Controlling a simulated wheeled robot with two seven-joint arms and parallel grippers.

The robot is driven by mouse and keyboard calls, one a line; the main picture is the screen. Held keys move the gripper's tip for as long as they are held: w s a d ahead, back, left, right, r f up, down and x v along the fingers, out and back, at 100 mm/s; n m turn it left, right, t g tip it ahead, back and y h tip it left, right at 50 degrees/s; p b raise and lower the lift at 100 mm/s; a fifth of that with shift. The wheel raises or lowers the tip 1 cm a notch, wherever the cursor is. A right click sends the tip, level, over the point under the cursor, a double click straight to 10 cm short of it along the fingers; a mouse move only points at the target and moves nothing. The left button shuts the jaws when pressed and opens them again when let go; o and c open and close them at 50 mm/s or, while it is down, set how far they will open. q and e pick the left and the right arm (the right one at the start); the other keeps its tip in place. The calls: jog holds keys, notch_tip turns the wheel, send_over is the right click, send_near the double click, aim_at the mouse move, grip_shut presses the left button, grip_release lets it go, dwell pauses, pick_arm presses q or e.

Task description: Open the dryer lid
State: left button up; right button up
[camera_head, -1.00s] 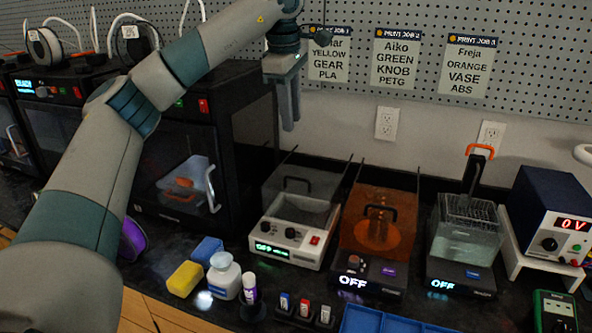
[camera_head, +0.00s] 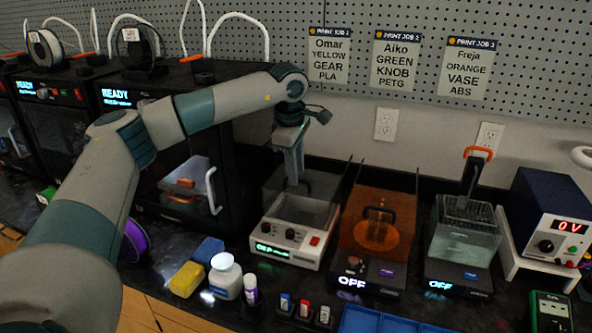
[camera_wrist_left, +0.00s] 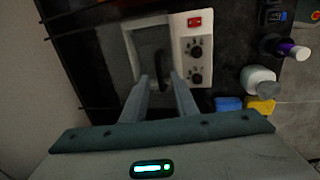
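The dryer (camera_head: 287,254) is a white box with knobs, a red switch and a lit display. Its clear lid (camera_head: 318,186) with a dark handle is at the back of it. It also shows in the wrist view as a white panel with knobs (camera_wrist_left: 193,62), and the dark handle (camera_wrist_left: 156,72) lies just ahead of the fingers. My left gripper (camera_head: 294,182) points down at the lid. In the wrist view its two fingers (camera_wrist_left: 162,82) are apart, one to each side of the handle's line. I cannot tell whether they touch it. My right gripper is not in view.
An orange-lidded device (camera_head: 377,222) stands close to the dryer's right, then a clear tank (camera_head: 466,240). A black printer (camera_head: 232,150) is close on the left.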

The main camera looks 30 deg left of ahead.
pick_arm(q)
jog(key=shift+w+f, duration=0.1)
jog(key=shift+f, duration=0.5)
jog(key=shift+c, duration=0.2)
grip_shut()
dwell(1.0)
